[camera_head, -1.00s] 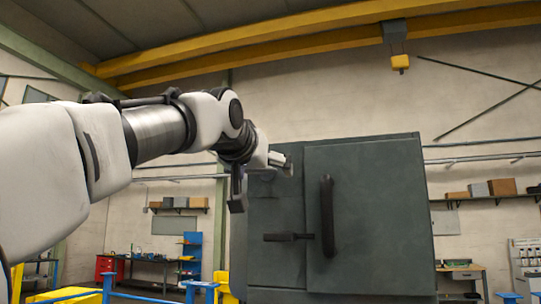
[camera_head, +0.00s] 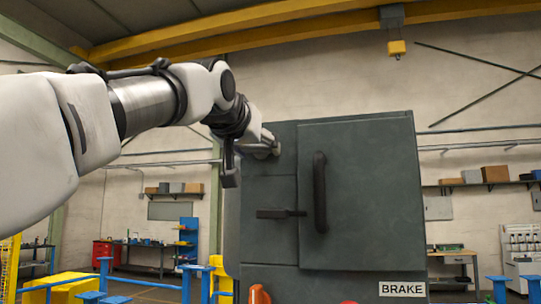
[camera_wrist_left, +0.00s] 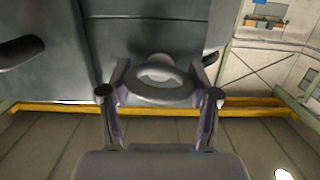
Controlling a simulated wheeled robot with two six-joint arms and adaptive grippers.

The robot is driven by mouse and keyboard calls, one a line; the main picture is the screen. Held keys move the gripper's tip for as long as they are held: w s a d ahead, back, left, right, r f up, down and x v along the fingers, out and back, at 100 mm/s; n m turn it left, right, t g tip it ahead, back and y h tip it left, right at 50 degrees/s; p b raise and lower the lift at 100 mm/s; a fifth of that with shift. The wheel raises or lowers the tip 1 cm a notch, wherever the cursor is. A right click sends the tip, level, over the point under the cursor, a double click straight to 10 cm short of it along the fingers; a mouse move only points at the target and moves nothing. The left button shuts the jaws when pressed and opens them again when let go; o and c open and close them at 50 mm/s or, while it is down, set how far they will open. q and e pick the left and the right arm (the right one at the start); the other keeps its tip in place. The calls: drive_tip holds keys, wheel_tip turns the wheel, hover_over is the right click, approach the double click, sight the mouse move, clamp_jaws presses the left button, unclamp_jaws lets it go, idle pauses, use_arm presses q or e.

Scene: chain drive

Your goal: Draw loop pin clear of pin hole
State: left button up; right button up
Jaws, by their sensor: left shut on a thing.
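The loop pin shows in the left wrist view as a dark grey ring (camera_wrist_left: 160,97) with a pale round part just behind it. My left gripper (camera_head: 268,147) is at the upper left of the dark green cabinet (camera_head: 362,190). In the left wrist view its two fingers (camera_wrist_left: 160,84) stand either side of the ring and are shut on it. The pin's shank and the pin hole are hidden behind the ring and fingers. My right gripper is not in view.
A BRAKE label (camera_head: 402,289) is below. Blue rails and a yellow block (camera_head: 62,288) stand low on the left.

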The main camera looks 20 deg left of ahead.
use_arm(q)
drive_tip(key=shift+s+f, duration=0.1)
drive_tip(key=shift+f, duration=0.35)
drive_tip(key=shift+s+a+r+b, duration=0.1)
drive_tip(key=shift+s+b, duration=0.85)
drive_tip(key=shift+b, duration=0.05)
drive_tip(key=shift+s+b, duration=0.7)
drive_tip(key=shift+b, duration=0.25)
drive_tip(key=b, duration=0.4)
approach(250, 148)
drive_tip(key=shift+w+f, duration=0.2)
drive_tip(key=shift+w, duration=0.45)
drive_tip(key=shift+w+f, duration=0.2)
drive_tip(key=shift+w, duration=0.45)
